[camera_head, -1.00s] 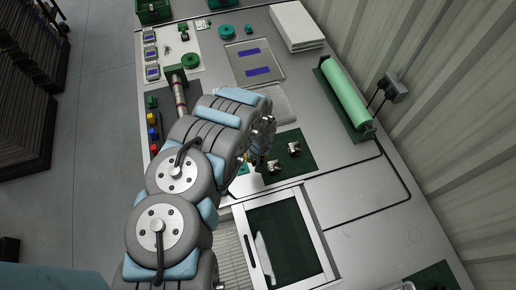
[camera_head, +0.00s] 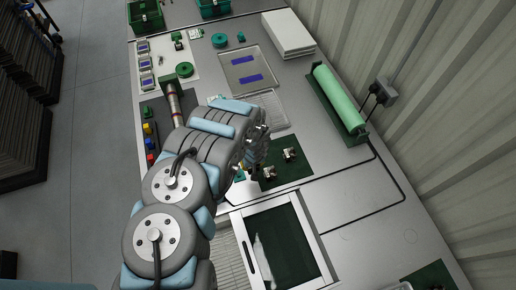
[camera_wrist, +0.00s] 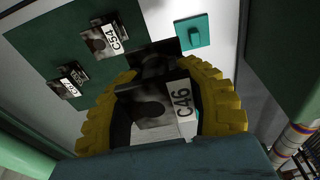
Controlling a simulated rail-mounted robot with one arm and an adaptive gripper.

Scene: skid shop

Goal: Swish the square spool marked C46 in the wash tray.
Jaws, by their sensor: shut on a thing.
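The square spool marked C46 (camera_wrist: 150,105) is dark and metallic with a white label. In the wrist view it sits between the yellow fingers of my gripper (camera_wrist: 165,90), which are shut on it. In the head view my arm hides most of the gripper and the held spool. Below are two similar spools on a dark green mat, one marked C54 (camera_wrist: 103,40) and one with a hard-to-read label (camera_wrist: 65,82). A clear shallow tray (camera_head: 231,76) with two blue bars lies further back. A ribbed pale tray (camera_head: 272,110) lies nearer; I cannot tell which is the wash tray.
A framed panel with a dark green inside (camera_head: 318,245) lies in front of the green mat (camera_head: 296,172). A green roller (camera_head: 338,98) stands at the right. A white stack (camera_head: 288,35) stands at the back.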

